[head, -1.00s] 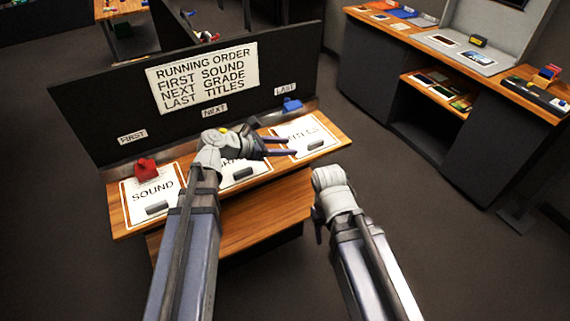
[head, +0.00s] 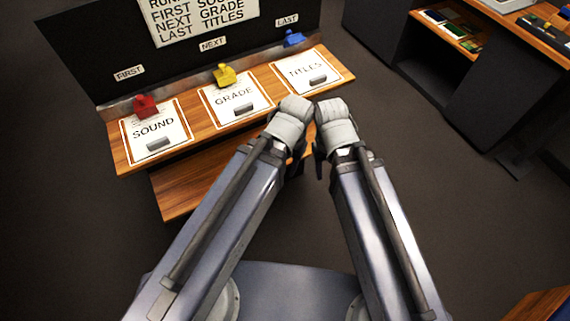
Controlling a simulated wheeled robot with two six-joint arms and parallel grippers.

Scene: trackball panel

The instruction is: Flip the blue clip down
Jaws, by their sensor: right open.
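The blue clip (head: 292,39) is at the back of the desk, under the LAST label and behind the TITLES sheet (head: 294,66). It is too small to tell surely how its lever stands. The yellow clip (head: 224,75) is at the GRADE sheet (head: 219,99), and the red clip (head: 146,106) is at the SOUND sheet (head: 136,128). My right gripper (head: 318,162) is open, in front of the desk's right part, mostly hidden by its wrist. My left wrist is close beside it. Its gripper is mostly hidden, with only dark parts showing. Both are well short of the blue clip.
A grey block lies on each sheet. A black panel (head: 80,62) with a running-order sign (head: 207,18) stands behind the clips. A lower wooden shelf (head: 190,185) juts out in front. A dark cabinet (head: 450,100) stands at the right, with open floor between.

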